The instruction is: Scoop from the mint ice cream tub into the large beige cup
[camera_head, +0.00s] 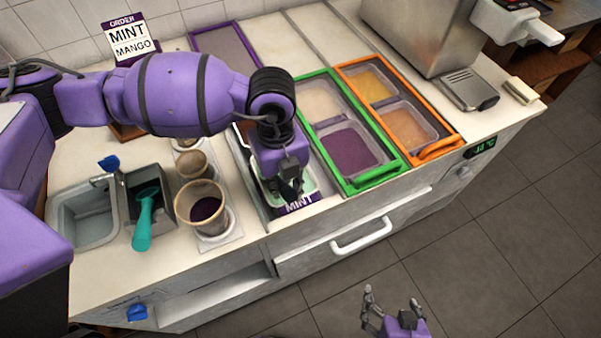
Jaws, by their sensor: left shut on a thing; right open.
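The mint tub (300,205), with a dark MINT label on its front and pale green inside, sits in the counter at the middle. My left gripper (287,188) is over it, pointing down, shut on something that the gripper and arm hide. The large beige cup (211,223) stands left of the tub, upright, with dark purple stuff inside. Two smaller beige cups stand in a row behind it, the nearer one (196,166) partly covered by my arm. My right gripper (393,312) is open and empty over the floor at the bottom.
A teal scoop (144,218) leans in a dark holder beside the sink (82,220). Green-framed (377,184) and orange-framed (438,150) trays of toppings lie to the right. An order sign (130,38) reading MINT MANGO stands at the back. A drawer handle (362,236) juts from the counter front.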

